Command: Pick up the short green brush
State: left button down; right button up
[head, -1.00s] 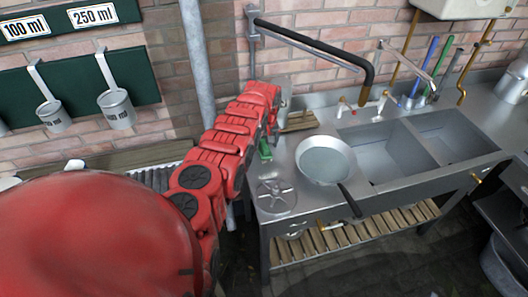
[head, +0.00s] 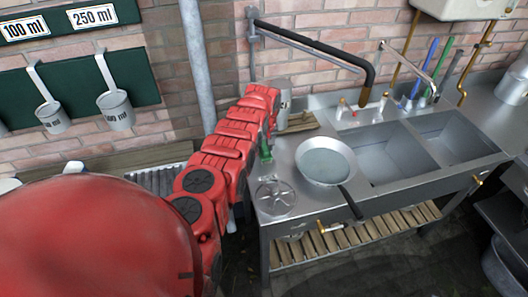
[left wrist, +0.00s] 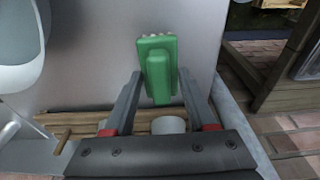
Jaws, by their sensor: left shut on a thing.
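The short green brush (left wrist: 157,62) shows in the left wrist view with a green block body and pale bristles at its far edge. My left gripper (left wrist: 158,88) has its two fingers on either side of the brush and is shut on it. In the head view the brush (head: 265,148) shows beside the end of my red left arm, over the left end of the steel sink counter (head: 312,200). The arm hides most of the gripper there. I cannot tell whether the brush touches the counter. My right gripper is not in view.
A pan (head: 324,161) stands on the counter right of the brush, with its dark handle toward the front. A round wheel-like rack (head: 275,197) lies in front of the brush. A wooden slatted board (head: 300,122) lies behind. A grey pipe (head: 198,70) rises left of the arm.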

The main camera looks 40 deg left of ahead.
aim_at(263, 145)
pick_arm(q)
jog(key=shift+r, duration=0.1)
jog(key=shift+r, duration=0.3)
notch_tip(263, 145, up, 2)
jog(key=shift+a+r+p, duration=0.1)
jog(key=shift+r+p, duration=0.15)
jog(key=shift+p, duration=0.45)
notch_tip(263, 145, up, 5)
jog(key=shift+w+r+b, duration=0.1)
jog(key=shift+r+b, duration=0.1)
jog(key=shift+b, duration=1)
jog(key=shift+r, duration=0.7)
